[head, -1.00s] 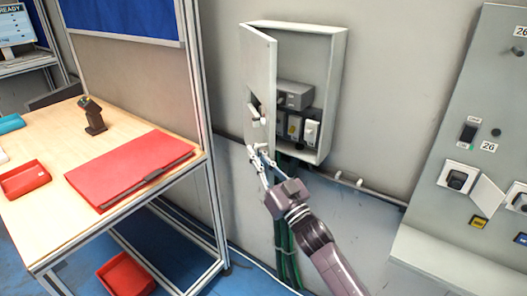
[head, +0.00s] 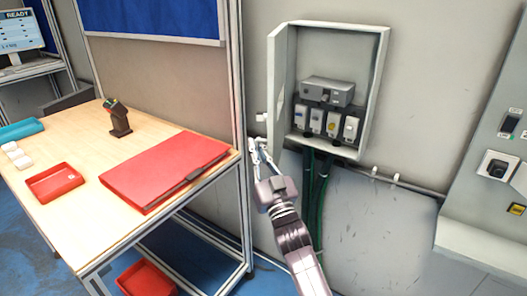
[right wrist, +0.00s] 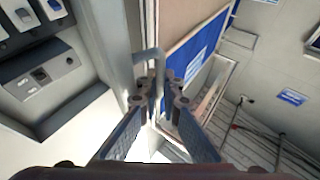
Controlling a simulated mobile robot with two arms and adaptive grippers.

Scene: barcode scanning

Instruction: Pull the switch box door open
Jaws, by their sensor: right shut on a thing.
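The switch box (head: 375,75) is a pale grey wall cabinet. Its door (head: 278,90) is hinged on the left and stands wide open, seen nearly edge-on. Inside are a grey switch unit (head: 327,91) and a row of several small switches (head: 333,124). My right gripper (head: 259,146) is at the lower left of the door, shut on the door handle. In the right wrist view, my right gripper's fingers (right wrist: 162,98) close around the bent grey handle (right wrist: 149,55). My left gripper is not in view.
A wooden table (head: 75,190) stands at the left with a red binder (head: 160,165), a red tray (head: 55,182) and a barcode scanner (head: 118,118). Its metal frame post (head: 238,90) is close to the door. Green cables (head: 318,200) hang below the box. A grey panel (head: 490,190) is at the right.

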